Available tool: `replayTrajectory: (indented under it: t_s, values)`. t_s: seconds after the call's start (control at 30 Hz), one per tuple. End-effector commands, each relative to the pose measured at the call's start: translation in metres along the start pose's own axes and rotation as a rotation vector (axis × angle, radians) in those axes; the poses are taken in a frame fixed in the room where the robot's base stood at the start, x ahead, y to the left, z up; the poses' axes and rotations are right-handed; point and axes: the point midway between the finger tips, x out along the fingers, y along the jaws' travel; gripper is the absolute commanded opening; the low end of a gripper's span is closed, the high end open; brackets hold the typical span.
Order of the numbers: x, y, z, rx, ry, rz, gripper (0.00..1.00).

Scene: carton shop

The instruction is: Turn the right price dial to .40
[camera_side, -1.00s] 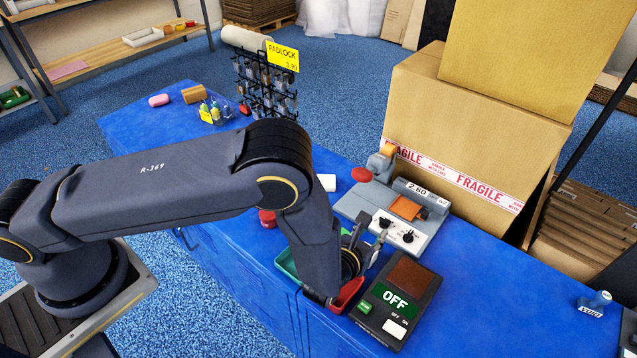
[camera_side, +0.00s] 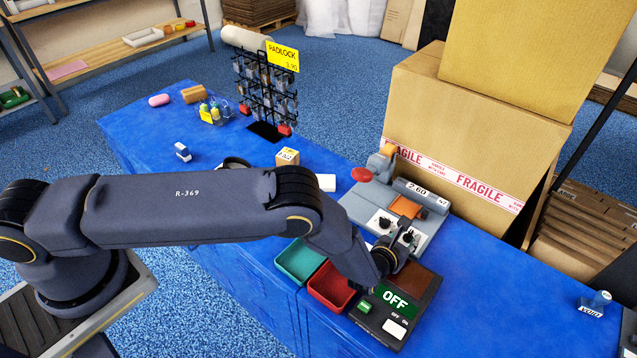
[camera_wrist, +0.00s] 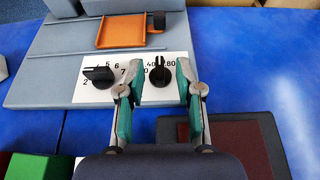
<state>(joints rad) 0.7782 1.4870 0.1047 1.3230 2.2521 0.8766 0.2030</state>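The grey price machine (camera_side: 352,207) stands on the blue counter; its top window reads 2.60 in the side view. Its white panel has two black dials. The right price dial (camera_wrist: 160,75) has its narrow ridge pointing roughly up, between the .40 and 80 marks. The left dial (camera_wrist: 98,75) is turned sideways. My gripper (camera_wrist: 158,66) is open, its two green-padded fingers on either side of the right dial, with visible gaps. In the side view my gripper (camera_side: 404,243) is at the panel's front edge and partly covers the right dial.
A dark device (camera_side: 417,285) with an OFF screen lies just in front of the machine, under my wrist. A red tray (camera_side: 331,287) and a green tray (camera_side: 298,262) sit to its left. Large cartons (camera_side: 470,130) stand behind.

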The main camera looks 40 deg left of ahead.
Motion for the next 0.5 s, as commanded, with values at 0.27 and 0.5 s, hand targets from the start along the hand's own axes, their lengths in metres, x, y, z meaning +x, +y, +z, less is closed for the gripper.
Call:
replayTrajectory:
  t_s: [0.27, 0.5]
  values:
    - [0.0149, 0.0001, 0.0002, 0.000, 0.000, 0.000, 0.35]
    - [0.0148, 0.0002, 0.0003, 0.000, 0.000, 0.000, 0.31]
